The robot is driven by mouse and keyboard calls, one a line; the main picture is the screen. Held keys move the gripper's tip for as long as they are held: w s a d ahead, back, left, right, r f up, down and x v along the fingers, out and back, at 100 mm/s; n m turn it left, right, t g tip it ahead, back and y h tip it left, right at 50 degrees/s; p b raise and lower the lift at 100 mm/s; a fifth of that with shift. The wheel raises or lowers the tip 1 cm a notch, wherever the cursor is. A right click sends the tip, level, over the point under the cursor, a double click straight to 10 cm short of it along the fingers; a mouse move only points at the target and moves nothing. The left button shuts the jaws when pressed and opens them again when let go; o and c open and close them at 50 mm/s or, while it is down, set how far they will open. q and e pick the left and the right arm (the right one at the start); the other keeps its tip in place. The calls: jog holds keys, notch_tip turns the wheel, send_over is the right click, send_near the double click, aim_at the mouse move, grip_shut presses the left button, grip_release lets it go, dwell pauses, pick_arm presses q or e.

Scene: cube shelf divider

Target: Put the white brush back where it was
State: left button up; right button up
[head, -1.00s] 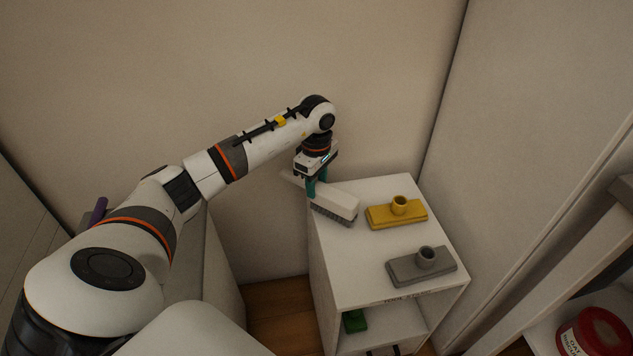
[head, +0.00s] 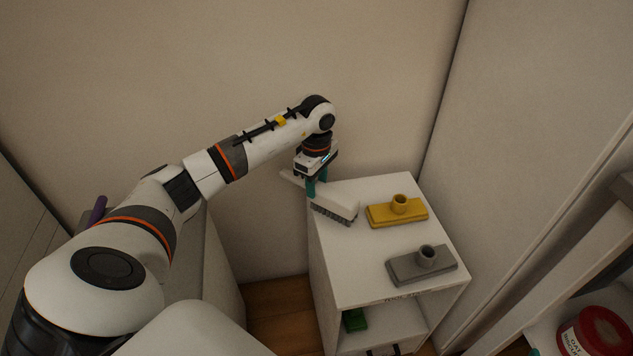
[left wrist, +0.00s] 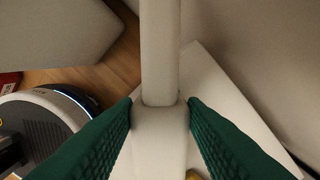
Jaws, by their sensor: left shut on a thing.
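The white brush (head: 337,199) is at the far left corner of the top of a white shelf unit (head: 358,280) in the head view. Its grey bristles face down, and its handle points to the upper left past the shelf edge. My left gripper (head: 312,191) is shut on the white brush, with its green fingers around the handle near the head. The left wrist view shows the brush (left wrist: 160,60) running between both fingers (left wrist: 160,125). I cannot tell whether the bristles touch the shelf top. My right gripper is not in view.
A yellow brush head (head: 397,214) and a grey one (head: 422,266) lie on the same shelf top, to the right and nearer. A green object (head: 355,320) sits in the compartment below. Walls stand close behind and to the right. A red tub (head: 594,333) is at lower right.

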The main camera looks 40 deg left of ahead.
pick_arm(q)
jog(key=o, duration=0.8)
jog(key=shift+o, duration=0.4)
jog(key=o, duration=0.5)
jog(key=shift+r, duration=3.75)
jog(key=shift+f, duration=0.1)
